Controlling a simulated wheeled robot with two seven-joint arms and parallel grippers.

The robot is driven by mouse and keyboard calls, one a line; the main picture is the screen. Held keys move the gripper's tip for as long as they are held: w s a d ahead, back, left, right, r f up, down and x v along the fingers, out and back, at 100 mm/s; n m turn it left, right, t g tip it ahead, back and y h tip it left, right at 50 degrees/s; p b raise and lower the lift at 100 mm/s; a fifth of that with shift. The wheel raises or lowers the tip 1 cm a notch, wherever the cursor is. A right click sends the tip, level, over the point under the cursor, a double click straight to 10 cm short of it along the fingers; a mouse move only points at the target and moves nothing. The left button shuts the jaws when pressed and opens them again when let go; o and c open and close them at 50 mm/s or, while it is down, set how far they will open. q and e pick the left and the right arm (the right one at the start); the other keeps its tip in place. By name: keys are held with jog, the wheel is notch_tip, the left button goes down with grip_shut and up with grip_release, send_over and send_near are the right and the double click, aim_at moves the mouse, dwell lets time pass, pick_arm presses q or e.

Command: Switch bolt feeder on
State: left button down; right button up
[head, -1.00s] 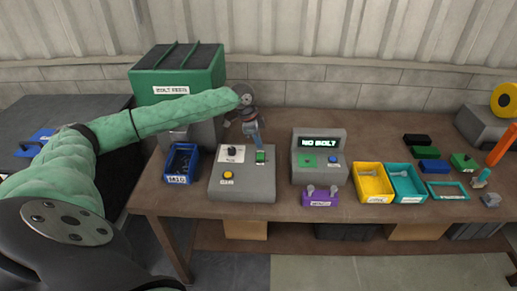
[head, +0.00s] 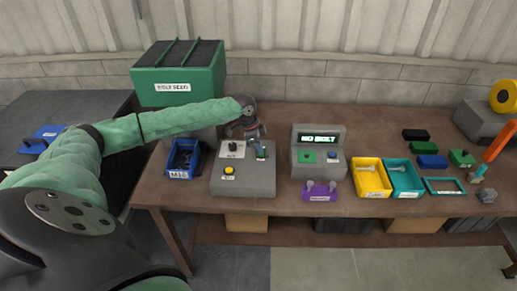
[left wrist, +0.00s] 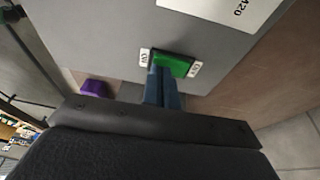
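The bolt feeder (head: 178,75) is a green hopper at the back left of the bench. A green rocker switch (left wrist: 181,65) sits on the box between two small white labels, too small to read surely. My left gripper (head: 261,152) is over the switch, its blue fingers together and empty. In the left wrist view the fingertips (left wrist: 163,74) overlap the switch's left part; whether they touch it I cannot tell. My right gripper is out of view.
A blue bin (head: 183,158) stands left of the box. To its right are a grey display unit (head: 319,140) reading "NO BOLT", a purple holder (head: 320,192), a yellow bin (head: 371,180) and a teal bin (head: 405,178). The bench front (head: 270,205) is clear.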

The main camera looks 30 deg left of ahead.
pick_arm(q)
jog(key=shift+s, duration=0.15)
jog(key=shift+s+r, duration=0.2)
jog(key=shift+r, duration=0.05)
jog(key=shift+w+f, duration=0.25)
jog(key=shift+w, duration=0.2)
jog(key=shift+w+a+r, duration=0.1)
jog(key=shift+w, duration=0.05)
jog(key=shift+a+r+p, duration=0.15)
jog(key=shift+r+p, duration=0.1)
jog(key=shift+p, duration=0.1)
jog(key=shift+w+a+f, duration=0.1)
jog(key=shift+w, duration=0.2)
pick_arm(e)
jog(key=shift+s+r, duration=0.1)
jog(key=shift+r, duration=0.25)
pick_arm(q)
jog(key=shift+s, duration=0.1)
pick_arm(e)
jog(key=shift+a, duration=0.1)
